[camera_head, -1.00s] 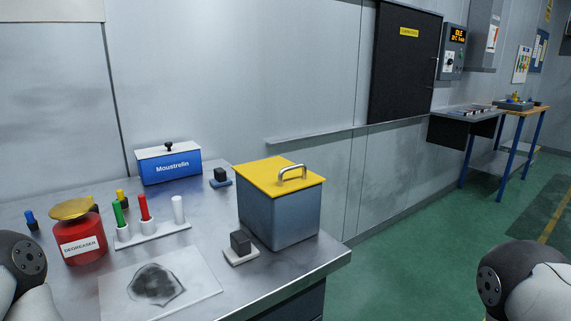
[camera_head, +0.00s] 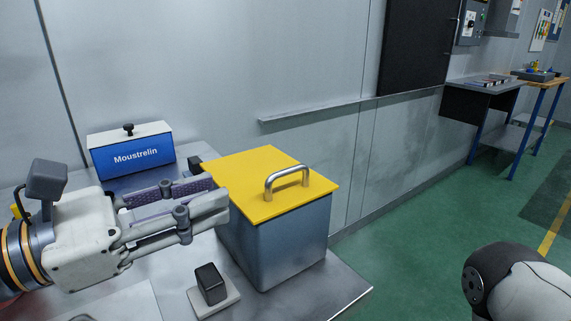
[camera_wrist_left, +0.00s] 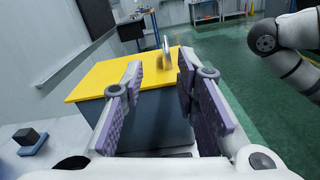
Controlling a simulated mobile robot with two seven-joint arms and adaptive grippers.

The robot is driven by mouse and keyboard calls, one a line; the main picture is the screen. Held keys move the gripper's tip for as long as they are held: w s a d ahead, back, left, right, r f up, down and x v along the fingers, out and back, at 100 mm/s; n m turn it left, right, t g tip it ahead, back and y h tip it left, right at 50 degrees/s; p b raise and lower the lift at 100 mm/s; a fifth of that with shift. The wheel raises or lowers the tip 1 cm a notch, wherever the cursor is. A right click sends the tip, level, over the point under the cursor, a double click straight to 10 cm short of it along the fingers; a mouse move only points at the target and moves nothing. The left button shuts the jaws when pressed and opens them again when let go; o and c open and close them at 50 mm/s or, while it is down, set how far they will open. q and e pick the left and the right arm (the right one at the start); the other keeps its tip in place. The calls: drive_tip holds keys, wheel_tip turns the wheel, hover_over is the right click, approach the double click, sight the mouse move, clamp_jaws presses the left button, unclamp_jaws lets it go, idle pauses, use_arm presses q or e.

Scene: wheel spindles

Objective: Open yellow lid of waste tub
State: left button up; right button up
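The waste tub (camera_head: 285,245) is a grey metal box at the right end of the bench. Its yellow lid (camera_head: 255,180) lies flat and closed on top, with a silver arched handle (camera_head: 287,178). My left gripper (camera_head: 220,198) is at the left side of the tub, fingers pointing right toward it, open and empty. In the left wrist view the yellow lid (camera_wrist_left: 115,78) and the handle (camera_wrist_left: 166,50) show beyond and between the parted fingers (camera_wrist_left: 158,85). The handle is apart from the fingers. My right gripper is outside the views; only a part of my right arm shows.
A blue Moustrelin box (camera_head: 132,155) stands at the back left. A dark block on a pale base (camera_head: 211,288) sits in front of the tub. A wall ledge (camera_head: 320,110) runs behind. Open green floor lies to the right.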

sight(285, 173)
use_arm(q)
drive_tip(key=x, duration=1)
drive_tip(key=shift+s+d, duration=0.2)
drive_tip(key=shift+d, duration=0.3)
drive_tip(key=shift+w+d, duration=0.3)
clamp_jaws()
